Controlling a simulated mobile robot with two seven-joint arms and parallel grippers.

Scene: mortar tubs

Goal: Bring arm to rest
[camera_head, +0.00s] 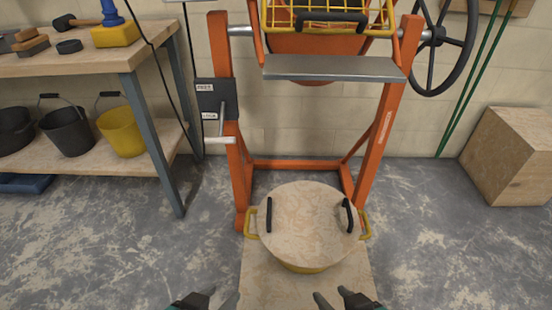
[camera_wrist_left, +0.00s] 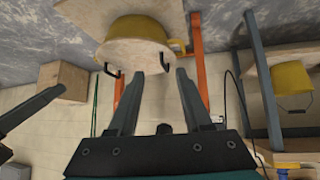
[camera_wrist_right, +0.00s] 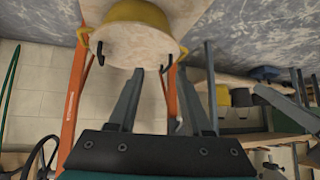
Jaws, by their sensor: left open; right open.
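My left gripper (camera_head: 208,300) is at the bottom edge of the head view, left of centre, open and empty. My right gripper (camera_head: 336,300) is at the bottom edge, right of centre, also open and empty. Both are on the near side of a yellow tub (camera_head: 303,267) covered by a round wooden lid (camera_head: 308,222) with two black handles. The tub's yellow side handles stick out left and right. In the left wrist view, the open fingers (camera_wrist_left: 158,78) frame no object. In the right wrist view, the open fingers (camera_wrist_right: 157,74) are also empty, with the lid beyond them.
The tub stands on a wooden board (camera_head: 262,285) before an orange mixer frame (camera_head: 240,175) with a grey ledge and yellow grille. A workbench (camera_head: 120,62) with buckets on its lower shelf is left. A wooden crate (camera_head: 510,155) is right. The floor between is clear.

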